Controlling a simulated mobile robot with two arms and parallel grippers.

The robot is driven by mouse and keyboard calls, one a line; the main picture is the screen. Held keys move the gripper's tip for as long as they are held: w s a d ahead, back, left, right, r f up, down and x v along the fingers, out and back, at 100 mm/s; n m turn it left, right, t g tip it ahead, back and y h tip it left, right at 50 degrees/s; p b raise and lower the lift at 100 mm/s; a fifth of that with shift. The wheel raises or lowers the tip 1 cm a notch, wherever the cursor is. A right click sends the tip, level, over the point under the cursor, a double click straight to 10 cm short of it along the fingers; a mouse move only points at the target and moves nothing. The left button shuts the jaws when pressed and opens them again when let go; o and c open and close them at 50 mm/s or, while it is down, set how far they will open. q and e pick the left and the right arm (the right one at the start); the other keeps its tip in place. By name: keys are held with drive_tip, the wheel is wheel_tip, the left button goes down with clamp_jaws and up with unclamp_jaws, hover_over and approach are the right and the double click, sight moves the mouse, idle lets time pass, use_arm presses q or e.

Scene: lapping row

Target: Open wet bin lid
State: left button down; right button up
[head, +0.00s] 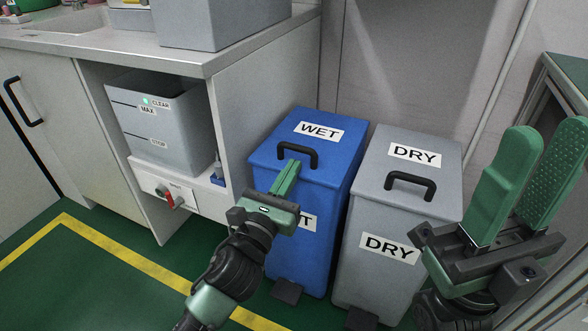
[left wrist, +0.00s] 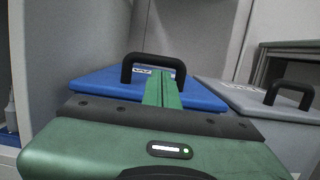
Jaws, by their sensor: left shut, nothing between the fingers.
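The blue wet bin (head: 335,196) stands beside the counter, with its blue lid (head: 279,137) down. A black handle (head: 298,142) arches up from the front part of the lid. My left gripper (head: 292,165) is shut and empty, its fingertips at the handle. In the left wrist view the green fingers (left wrist: 161,88) point at the lid (left wrist: 205,97), with their tips at the opening of the handle (left wrist: 126,68). I cannot tell whether they touch it. My right gripper (head: 548,150) is open and empty, raised at the right, with its green fingers apart.
The grey dry bin (head: 352,260) stands just right of the blue bin, with its lid down and a black handle (head: 411,179). A black pedal (head: 287,290) is at the blue bin's foot. The counter (head: 230,62) with a grey tank (head: 165,130) below is at left.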

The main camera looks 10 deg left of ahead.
use_arm(q)
drive_tip(key=shift+x, duration=0.75)
